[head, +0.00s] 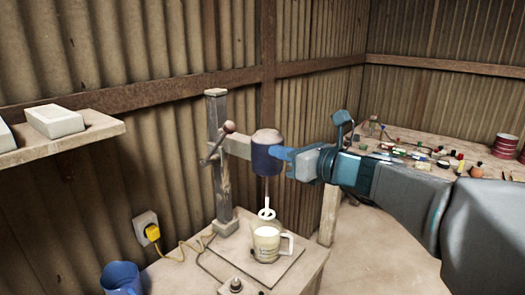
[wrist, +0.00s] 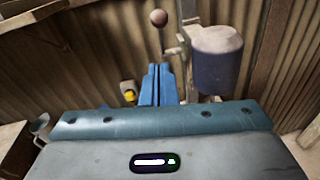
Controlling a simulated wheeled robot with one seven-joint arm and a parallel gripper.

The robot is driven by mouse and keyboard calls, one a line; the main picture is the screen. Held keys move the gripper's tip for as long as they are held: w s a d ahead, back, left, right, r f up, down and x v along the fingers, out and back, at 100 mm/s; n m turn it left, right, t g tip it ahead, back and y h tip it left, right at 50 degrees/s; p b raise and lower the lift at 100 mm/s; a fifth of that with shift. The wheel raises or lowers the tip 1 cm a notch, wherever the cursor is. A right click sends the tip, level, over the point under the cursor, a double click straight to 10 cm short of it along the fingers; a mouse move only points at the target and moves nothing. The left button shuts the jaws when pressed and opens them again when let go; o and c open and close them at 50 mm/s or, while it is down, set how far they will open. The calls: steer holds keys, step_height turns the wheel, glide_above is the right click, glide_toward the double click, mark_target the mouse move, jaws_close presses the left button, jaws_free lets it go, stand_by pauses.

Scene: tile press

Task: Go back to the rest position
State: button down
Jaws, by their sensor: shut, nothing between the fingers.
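My gripper (head: 283,153) is at the right side of the blue motor head of the press (head: 266,154) in the head view. In the wrist view my gripper (wrist: 158,72) has its two blue fingers together with nothing between them, left of the motor head (wrist: 215,60). I cannot tell whether the fingers touch the press. The press has an upright post (head: 219,150) and a lever with a round knob (wrist: 159,18). A whisk-like tool (head: 266,213) hangs from the head into a cream mug (head: 267,243) on the base board.
A blue mug (head: 121,277) stands at the table's front left. A yellow plug (head: 152,232) sits in a wall socket, its cable running to the press. A shelf (head: 75,139) holds a pale block (head: 54,121). A cluttered bench (head: 400,150) with red tins (head: 505,145) stands at the right.

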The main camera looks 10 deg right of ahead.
steer(key=s+a+f+n+g+h, duration=0.4)
steer(key=s+f+n+g, duration=0.4)
steer(key=s+f+n, duration=0.65)
steer(key=s+d+f+n+g+h, duration=0.2)
steer(key=s+d+f+n+h, duration=0.4)
steer(key=n, duration=0.9)
steer(key=shift+s+d+f+h, duration=0.35)
steer(key=shift+d+f, duration=0.55)
steer(key=shift+f, duration=0.3)
